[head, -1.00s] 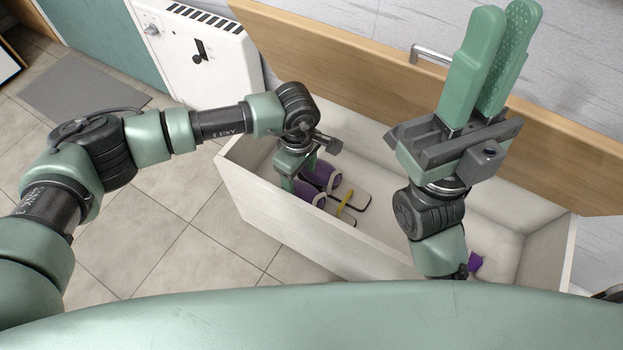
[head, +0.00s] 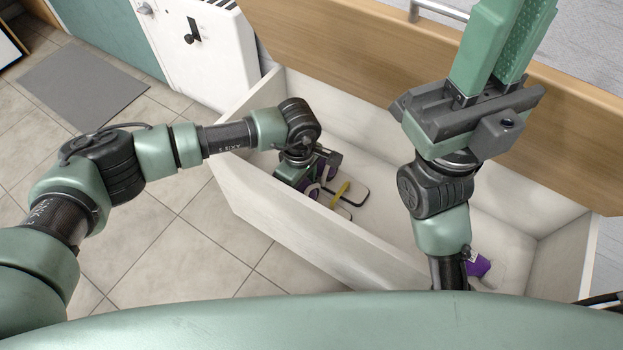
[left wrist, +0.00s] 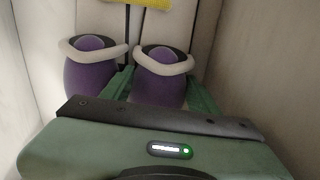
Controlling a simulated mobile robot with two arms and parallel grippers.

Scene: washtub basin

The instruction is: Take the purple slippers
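The purple slippers have pale trim and stand side by side in the basin. In the left wrist view, the left slipper (left wrist: 90,78) is beside my gripper and the right slipper (left wrist: 158,88) is between my fingers. My left gripper (left wrist: 160,82) is open, with one green finger on each side of the right slipper; contact cannot be told. In the head view, my left gripper (head: 298,178) is low in the basin and hides most of the slippers (head: 312,192). My right gripper (head: 505,35) points up, open and empty, its fingertips cut off by the top edge.
The long white basin (head: 300,225) has high walls around the slippers. A yellow item (head: 341,192) lies beside them. Another purple object (head: 479,265) is at the basin's right end, partly behind my right arm. A wooden panel (head: 340,65) stands behind.

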